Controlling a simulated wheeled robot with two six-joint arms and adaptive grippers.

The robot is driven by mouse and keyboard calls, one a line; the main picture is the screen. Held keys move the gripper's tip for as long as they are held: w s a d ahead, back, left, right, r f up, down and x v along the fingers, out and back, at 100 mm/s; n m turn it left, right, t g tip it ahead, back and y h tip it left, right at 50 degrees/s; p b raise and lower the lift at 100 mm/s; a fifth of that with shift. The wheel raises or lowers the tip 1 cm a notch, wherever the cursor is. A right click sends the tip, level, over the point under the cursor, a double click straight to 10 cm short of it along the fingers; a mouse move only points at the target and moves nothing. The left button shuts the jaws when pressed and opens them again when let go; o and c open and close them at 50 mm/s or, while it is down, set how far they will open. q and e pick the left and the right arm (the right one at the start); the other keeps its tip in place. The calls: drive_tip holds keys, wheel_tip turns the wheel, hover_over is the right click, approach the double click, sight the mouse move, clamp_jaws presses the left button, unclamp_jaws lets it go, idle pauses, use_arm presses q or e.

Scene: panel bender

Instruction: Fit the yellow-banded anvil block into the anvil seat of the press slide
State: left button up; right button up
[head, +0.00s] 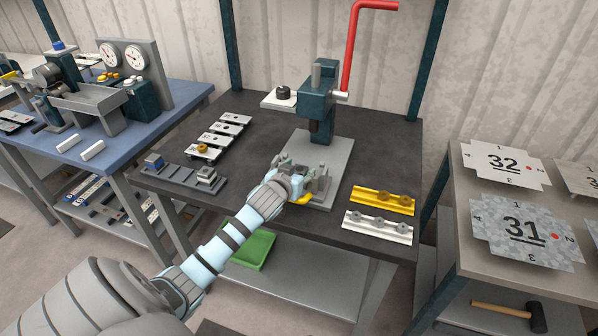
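My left gripper (312,180) is over the front part of the press base plate (333,153), below and in front of the press head (316,100). Its fingers are small and partly hidden by my wrist, so I cannot tell if they are open or shut. A yellow piece (303,199) shows just below the gripper; I cannot tell if it is the anvil block's band or part of the slide. The anvil seat is hidden. A dark block tray (181,174) at the left holds a blue-topped block (154,161) and a grey block (206,175). My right gripper is out of view.
The press has a tall red lever (354,50). A yellow rail (384,199) and a white rail (378,226) lie at the right of the dark bench (390,145). Several pale plates (216,141) lie at the left, one with a brass part (202,148).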

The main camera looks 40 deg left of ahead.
use_arm(q)
drive_tip(key=v, duration=1.2)
